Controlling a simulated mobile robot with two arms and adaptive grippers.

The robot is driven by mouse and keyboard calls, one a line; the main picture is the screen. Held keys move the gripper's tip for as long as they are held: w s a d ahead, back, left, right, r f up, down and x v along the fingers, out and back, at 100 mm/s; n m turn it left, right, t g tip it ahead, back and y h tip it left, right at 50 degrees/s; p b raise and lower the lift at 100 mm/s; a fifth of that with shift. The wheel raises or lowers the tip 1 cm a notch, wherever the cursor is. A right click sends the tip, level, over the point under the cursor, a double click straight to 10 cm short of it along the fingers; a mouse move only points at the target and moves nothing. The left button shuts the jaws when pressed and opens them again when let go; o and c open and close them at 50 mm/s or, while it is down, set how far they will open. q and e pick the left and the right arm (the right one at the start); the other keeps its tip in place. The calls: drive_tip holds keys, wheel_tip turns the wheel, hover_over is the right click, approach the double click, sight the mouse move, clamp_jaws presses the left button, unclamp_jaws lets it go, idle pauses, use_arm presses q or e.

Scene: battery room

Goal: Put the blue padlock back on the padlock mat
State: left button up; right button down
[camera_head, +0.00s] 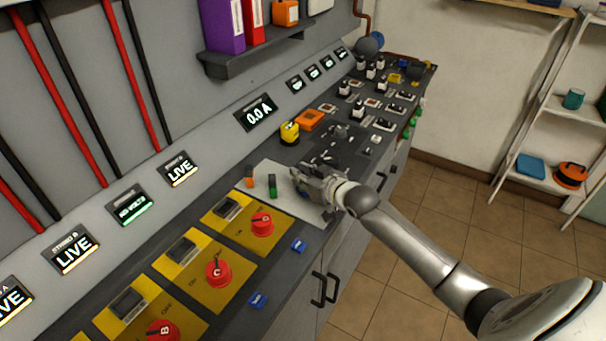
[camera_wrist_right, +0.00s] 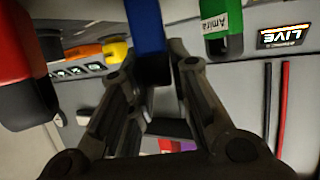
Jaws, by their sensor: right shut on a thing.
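The blue padlock (camera_wrist_right: 147,28) is in the right wrist view, between the fingertips of my right gripper (camera_wrist_right: 152,68), which is shut on it. In the head view my right gripper (camera_head: 306,178) is over the far right part of a pale mat (camera_head: 298,207), and the blue padlock is hidden there. On that mat are a green padlock (camera_head: 272,187) and a small orange one (camera_head: 250,181). The green padlock (camera_wrist_right: 220,28), with a name label, also shows in the right wrist view. I cannot tell whether the blue padlock touches the mat. My left gripper is not in view.
A red object (camera_wrist_right: 22,75) is close at the left in the wrist view. Beyond the mat are a yellow item (camera_head: 289,132), an orange box (camera_head: 309,119) and a dark tray area (camera_head: 345,150). Red rotary switches (camera_head: 218,271) on yellow plates line the near bench.

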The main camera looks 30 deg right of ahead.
drive_tip(key=shift+f, duration=0.15)
drive_tip(key=c, duration=1.3)
unclamp_jaws()
drive_tip(key=shift+s+d, duration=0.1)
drive_tip(key=shift+s, duration=0.3)
drive_tip(key=b+v, duration=0.1)
drive_tip(key=v, duration=1)
drive_tip(key=shift+s+r, duration=0.15)
drive_tip(key=shift+r, duration=0.1)
drive_tip(key=shift+f, duration=0.1)
